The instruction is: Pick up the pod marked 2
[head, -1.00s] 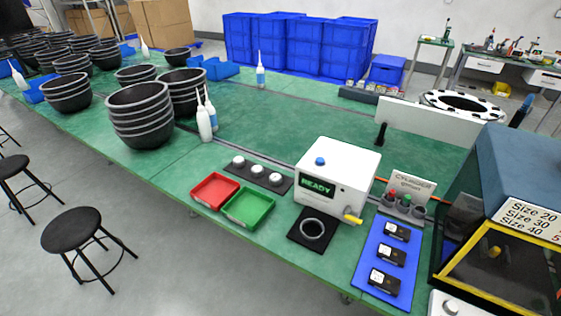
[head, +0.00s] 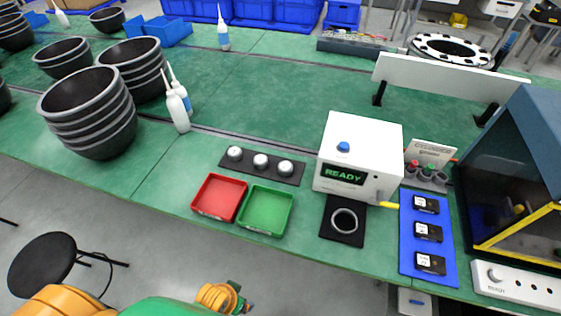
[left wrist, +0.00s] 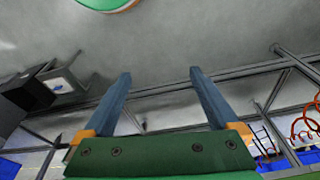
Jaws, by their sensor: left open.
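Three dark boxes with small pale labels lie in a row on a blue mat (head: 409,233): the far one (head: 426,204), the middle one (head: 428,231) and the near one (head: 430,264). Three white round pieces (head: 260,161) sit on a dark strip further left. The marks are too small to read, so I cannot tell which thing is the pod marked 2. My left gripper (left wrist: 160,73) is open and empty in the left wrist view, with grey floor beyond its fingers. Parts of my left arm show at the head view's bottom edge, apart from these things. My right gripper is not in view.
A white machine reading READY (head: 360,150) stands behind a black pad with a ring (head: 343,223). Red (head: 219,198) and green (head: 265,211) trays lie left. A yellow-framed blue cabinet (head: 525,130) stands right. Stacked black bowls (head: 90,110) stand left. The green bench between is mostly clear.

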